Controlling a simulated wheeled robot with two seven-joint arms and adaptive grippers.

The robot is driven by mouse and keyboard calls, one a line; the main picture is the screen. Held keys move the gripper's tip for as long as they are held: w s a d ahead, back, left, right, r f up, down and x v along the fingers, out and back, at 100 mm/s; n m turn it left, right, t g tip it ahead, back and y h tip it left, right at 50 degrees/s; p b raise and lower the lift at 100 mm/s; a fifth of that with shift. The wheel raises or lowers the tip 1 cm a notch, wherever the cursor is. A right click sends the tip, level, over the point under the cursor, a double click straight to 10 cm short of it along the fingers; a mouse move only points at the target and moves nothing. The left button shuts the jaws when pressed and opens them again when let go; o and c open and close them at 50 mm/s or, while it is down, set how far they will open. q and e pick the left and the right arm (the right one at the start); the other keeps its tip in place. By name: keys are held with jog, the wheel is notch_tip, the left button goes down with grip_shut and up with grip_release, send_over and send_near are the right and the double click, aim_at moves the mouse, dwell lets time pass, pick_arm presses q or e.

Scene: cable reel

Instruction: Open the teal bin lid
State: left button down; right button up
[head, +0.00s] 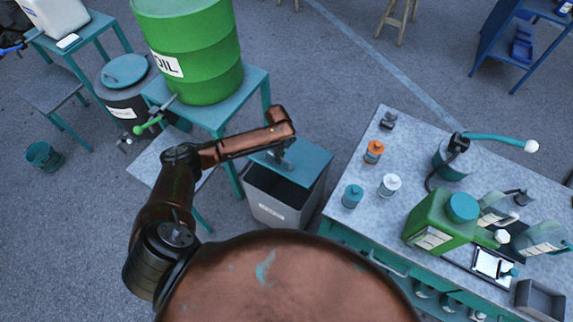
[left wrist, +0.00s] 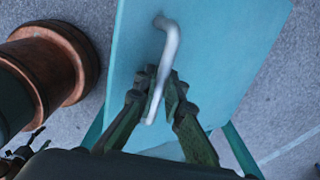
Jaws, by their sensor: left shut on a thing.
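The teal bin lid (head: 304,163) belongs to a grey bin (head: 272,207) with a white label on its front. In the head view the bin's front part is open and dark inside, and the lid lies over its back part. In the left wrist view the lid (left wrist: 225,50) fills the middle, with a pale curved handle (left wrist: 169,45) on it. My left gripper (left wrist: 160,92) is shut on this handle. In the head view the left gripper (head: 281,157) is at the lid's left part, partly hidden by my wrist. My right gripper is not in view.
A green oil drum (head: 205,60) stands on a teal stand left of the bin. A workbench (head: 340,225) with bottles, a green can (head: 440,222) and a pump stands close on the right. Open floor lies behind the bin.

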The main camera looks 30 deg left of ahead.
pick_arm(q)
jog(key=shift+w+d+r, duration=0.1)
jog(key=shift+w+r, duration=0.65)
jog(key=shift+w+r+p, duration=0.4)
jog(key=shift+w+r, duration=0.2)
jog(key=shift+r, duration=0.05)
jog(key=w+d+r+b, duration=0.1)
jog(key=w+r+b, duration=0.7)
jog(key=w, duration=0.6)
jog(key=shift+w+r, duration=0.15)
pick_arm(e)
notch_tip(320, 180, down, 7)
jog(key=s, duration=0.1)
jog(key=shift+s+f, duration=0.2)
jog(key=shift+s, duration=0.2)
pick_arm(q)
jog(key=w+r+b, duration=0.1)
jog(key=w+b, duration=0.5)
jog(key=b, duration=0.6)
jog(key=shift+d, duration=0.25)
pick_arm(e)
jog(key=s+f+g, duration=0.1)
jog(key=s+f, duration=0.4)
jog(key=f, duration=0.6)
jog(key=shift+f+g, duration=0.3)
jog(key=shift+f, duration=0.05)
